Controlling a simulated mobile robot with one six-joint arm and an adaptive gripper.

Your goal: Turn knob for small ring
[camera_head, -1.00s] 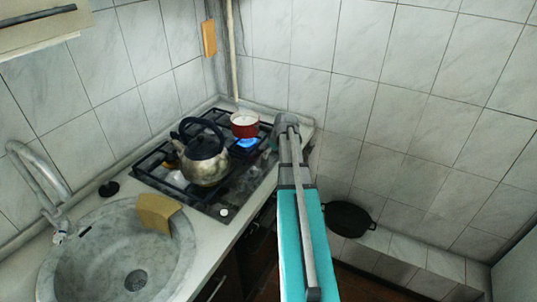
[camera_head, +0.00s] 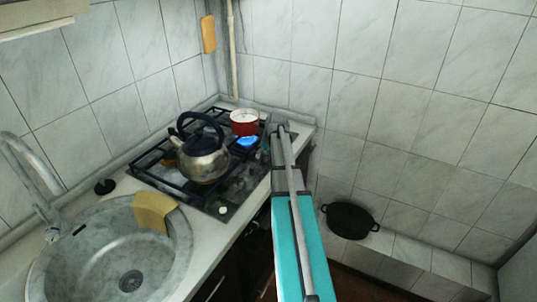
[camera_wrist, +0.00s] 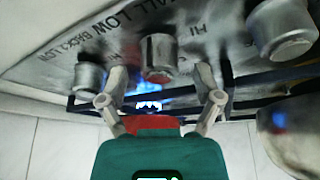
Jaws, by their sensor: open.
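In the wrist view, a metal stove knob (camera_wrist: 158,57) lies between the two spread fingers of my open gripper (camera_wrist: 160,80). No finger clearly touches it. A second knob (camera_wrist: 90,76) is just left of the left finger, and a third knob (camera_wrist: 283,30) is at the far right. Panel lettering includes "LOW", "HI" and "BACK", but is partly cut off, so I cannot tell for sure which knob is for the small ring. A blue flame (camera_head: 247,141) burns under the red pot (camera_head: 244,121); the flame also shows in the wrist view (camera_wrist: 148,104).
A metal kettle (camera_head: 203,158) stands on the black grate, left of the red pot. The sink (camera_head: 60,255) with a yellow cloth-like item (camera_head: 154,209) is at front left. A black pan (camera_head: 349,220) sits low on the tiled ledge at right.

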